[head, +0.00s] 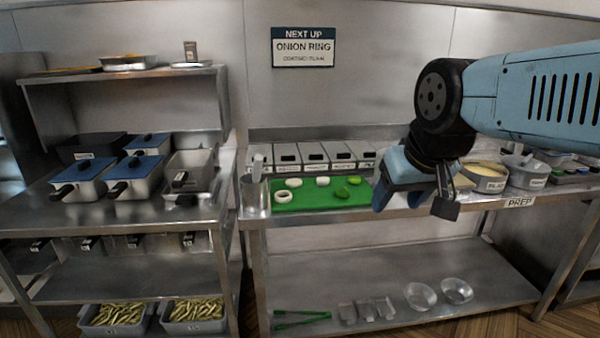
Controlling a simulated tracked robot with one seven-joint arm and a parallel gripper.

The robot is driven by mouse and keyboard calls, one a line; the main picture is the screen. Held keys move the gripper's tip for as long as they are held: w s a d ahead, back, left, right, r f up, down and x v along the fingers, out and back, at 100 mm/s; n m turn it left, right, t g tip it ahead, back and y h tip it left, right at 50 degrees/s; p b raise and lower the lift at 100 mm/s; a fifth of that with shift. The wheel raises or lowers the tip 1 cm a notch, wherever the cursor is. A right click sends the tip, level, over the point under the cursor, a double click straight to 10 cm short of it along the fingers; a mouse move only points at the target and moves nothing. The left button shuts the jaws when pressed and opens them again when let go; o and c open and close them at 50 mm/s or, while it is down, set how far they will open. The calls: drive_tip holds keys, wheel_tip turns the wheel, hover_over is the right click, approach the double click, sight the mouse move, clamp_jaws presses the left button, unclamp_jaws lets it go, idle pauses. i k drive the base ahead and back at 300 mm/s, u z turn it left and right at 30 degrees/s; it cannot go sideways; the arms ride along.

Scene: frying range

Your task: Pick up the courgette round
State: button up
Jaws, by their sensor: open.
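A green cutting board (305,202) lies on the prep counter with several small pieces on it. A pale round with a green tint (323,181) is near its middle, and green pieces lie to its right, one at the back (354,180) and one nearer the front (342,193). Which of these is the courgette round is too small to tell. A white ring (283,197) and a whitish piece (293,182) lie on the left. My gripper (443,203) is open, right of the board and apart from the pieces. Its fingers are partly hidden by my wrist.
A row of lidded grey bins (314,154) stands behind the board. A metal container (255,196) stands at its left end. Bowls (488,178) sit on the right. Green tongs (302,318) lie on the lower shelf.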

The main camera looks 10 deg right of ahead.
sight(321, 181)
drive_tip(key=z, duration=1.25)
drive_tip(key=k, duration=0.4)
drive_tip(key=u, duration=0.65)
drive_tip(key=k, duration=0.9)
drive_tip(key=u, duration=1)
drive_tip(key=i, duration=1.85)
drive_tip(key=z, duration=0.6)
